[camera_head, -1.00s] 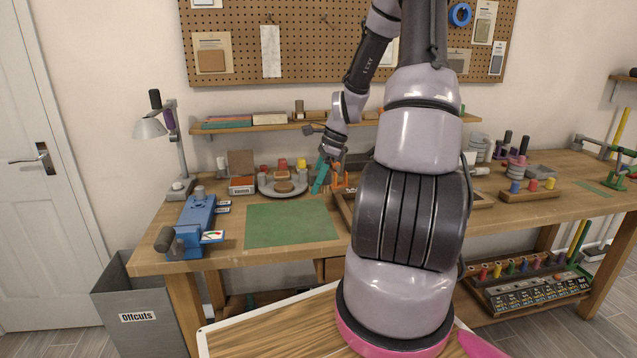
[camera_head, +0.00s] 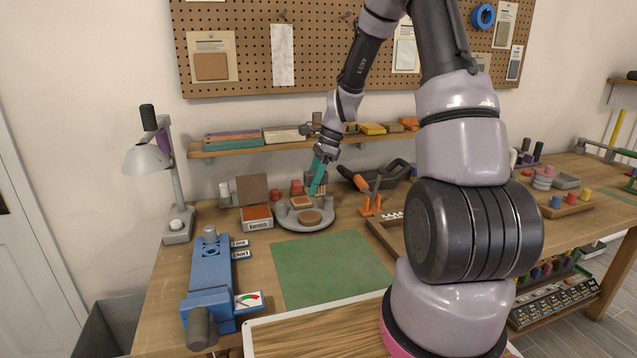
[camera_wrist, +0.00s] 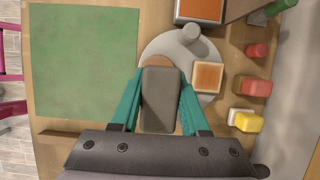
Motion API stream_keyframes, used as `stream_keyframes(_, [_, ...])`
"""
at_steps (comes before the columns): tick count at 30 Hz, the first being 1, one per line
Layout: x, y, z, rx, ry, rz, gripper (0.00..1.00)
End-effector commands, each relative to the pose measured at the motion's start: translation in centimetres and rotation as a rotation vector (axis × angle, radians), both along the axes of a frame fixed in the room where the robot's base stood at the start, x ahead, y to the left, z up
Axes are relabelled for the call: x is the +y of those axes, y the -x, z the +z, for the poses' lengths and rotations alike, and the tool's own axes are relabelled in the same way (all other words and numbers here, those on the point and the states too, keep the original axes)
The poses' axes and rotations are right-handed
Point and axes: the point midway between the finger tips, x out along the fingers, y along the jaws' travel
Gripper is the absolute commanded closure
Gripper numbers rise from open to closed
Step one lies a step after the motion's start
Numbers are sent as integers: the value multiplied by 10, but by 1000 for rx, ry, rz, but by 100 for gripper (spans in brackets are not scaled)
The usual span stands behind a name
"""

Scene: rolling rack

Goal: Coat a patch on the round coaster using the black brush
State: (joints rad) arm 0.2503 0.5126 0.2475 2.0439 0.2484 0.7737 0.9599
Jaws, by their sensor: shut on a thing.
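The brown round coaster (camera_head: 309,217) lies on the near part of the tray. In the wrist view it is mostly hidden behind the brush. A square coaster (camera_head: 301,202) with a paler rim sits beside it, also in the wrist view (camera_wrist: 207,77). Whether the bristles touch anything is hidden.
A green mat (camera_head: 330,268) lies in front of the tray. An orange-topped box (camera_head: 257,217) stands to its left, an orange holder (camera_head: 370,205) to its right. Red and yellow pots (camera_wrist: 248,122) stand close by. The shelf (camera_head: 240,148) hangs behind the gripper.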

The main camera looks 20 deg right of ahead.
Motion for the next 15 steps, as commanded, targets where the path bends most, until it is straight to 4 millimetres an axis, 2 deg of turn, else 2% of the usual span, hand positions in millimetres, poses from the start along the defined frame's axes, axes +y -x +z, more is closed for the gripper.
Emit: stream_keyframes(15, [4,-2,-46,3,-1,-2,100])
